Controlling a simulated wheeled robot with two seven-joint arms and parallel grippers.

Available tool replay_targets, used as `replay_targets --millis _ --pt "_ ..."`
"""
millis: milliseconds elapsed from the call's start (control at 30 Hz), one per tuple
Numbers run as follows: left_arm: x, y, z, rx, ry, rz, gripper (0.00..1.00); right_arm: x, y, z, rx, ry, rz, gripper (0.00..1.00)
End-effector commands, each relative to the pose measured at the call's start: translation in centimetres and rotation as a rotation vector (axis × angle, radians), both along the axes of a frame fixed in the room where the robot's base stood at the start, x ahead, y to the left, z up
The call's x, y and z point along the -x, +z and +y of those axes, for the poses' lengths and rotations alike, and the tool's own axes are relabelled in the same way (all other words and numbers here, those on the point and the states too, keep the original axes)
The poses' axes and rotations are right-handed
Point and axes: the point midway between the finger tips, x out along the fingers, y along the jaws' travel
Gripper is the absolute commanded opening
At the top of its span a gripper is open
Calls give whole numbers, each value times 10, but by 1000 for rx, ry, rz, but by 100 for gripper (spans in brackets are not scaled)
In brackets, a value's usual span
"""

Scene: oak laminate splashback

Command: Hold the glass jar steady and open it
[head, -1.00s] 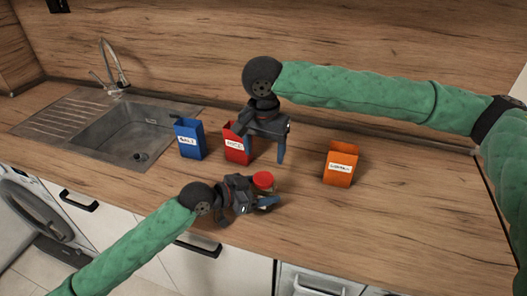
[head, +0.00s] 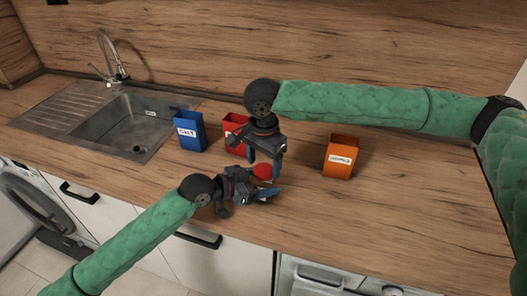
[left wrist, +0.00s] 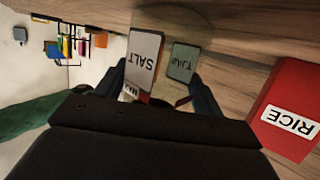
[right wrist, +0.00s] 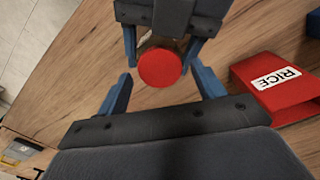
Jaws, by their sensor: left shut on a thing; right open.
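The glass jar has a round red lid (head: 263,172), and its body is mostly hidden by my grippers in the head view. My left gripper (head: 264,189) is shut around the jar from the left and holds it upright near the counter's front. My right gripper (head: 265,164) points down from above, open. In the right wrist view the red lid (right wrist: 160,67) shows between the tips of my open right fingers, with the left gripper's blue fingers beside the jar below it. I cannot tell whether the right fingers touch the lid.
A red RICE box (head: 233,126) stands just behind the grippers, partly hidden by the right one. A blue SALT box (head: 189,131) stands left of it, by the sink (head: 125,127). An orange box (head: 340,158) stands to the right. The wooden counter (head: 430,190) is clear further right.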

Motion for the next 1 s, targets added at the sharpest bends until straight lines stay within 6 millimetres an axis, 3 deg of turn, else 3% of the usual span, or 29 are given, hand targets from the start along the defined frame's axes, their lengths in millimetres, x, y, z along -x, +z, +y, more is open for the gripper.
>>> replay_targets --millis 200,467,500,733,1000 --pt "0 -1 0 0 0 1 4 0 -13 0 1 1 -1 68" --pt "0 -1 0 0 0 1 4 0 -14 0 1 1 -1 68" --pt "0 -1 0 0 0 1 4 0 -14 0 1 1 -1 66" --pt "0 -1 0 0 0 1 4 0 -14 0 1 1 -1 22" --pt "0 -1 0 0 0 1 4 0 -14 0 0 57 0 21"
